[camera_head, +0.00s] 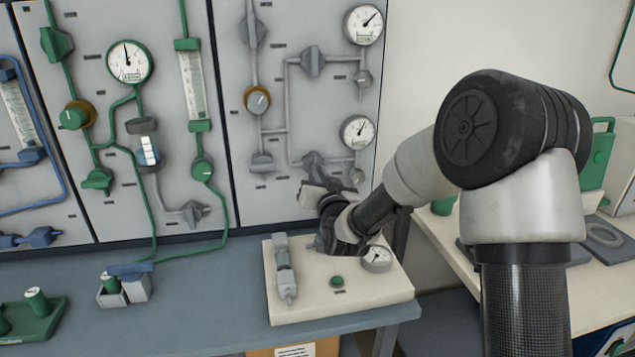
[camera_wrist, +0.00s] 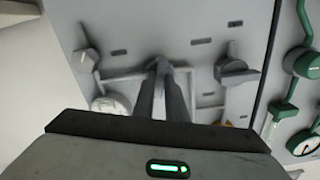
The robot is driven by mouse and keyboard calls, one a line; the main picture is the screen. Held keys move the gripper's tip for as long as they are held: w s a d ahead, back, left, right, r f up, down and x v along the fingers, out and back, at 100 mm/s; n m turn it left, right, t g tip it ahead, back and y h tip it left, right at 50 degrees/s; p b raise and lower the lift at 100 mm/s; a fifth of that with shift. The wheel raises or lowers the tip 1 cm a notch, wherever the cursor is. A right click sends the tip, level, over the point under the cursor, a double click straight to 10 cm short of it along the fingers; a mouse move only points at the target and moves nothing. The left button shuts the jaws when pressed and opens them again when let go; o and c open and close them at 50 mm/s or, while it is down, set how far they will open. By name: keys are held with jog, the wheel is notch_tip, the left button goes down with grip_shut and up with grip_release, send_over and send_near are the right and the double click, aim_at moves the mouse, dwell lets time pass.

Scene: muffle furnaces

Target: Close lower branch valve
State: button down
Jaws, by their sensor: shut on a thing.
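The lower branch valve (camera_head: 313,162) is a grey handle low on the grey panel, at the bottom of the side pipe. My gripper (camera_head: 318,188) reaches up to it from below and partly covers it. In the wrist view, which is turned over, my two fingers (camera_wrist: 165,92) are close together on the valve's handle (camera_wrist: 160,65). The gripper is shut on this handle. The fingers hide much of it, so its exact turn angle cannot be read.
The upper branch valve (camera_head: 312,61) sits above, with a gauge (camera_head: 358,132) to the right of the branch pipe. Another grey valve (camera_head: 262,162) is close on the left. A cream box (camera_head: 300,305) with a small gauge stands on the bench below my arm.

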jog(key=shift+n, duration=1.6)
jog(key=c, duration=1.8)
grip_release()
jog(key=shift+s, duration=0.1)
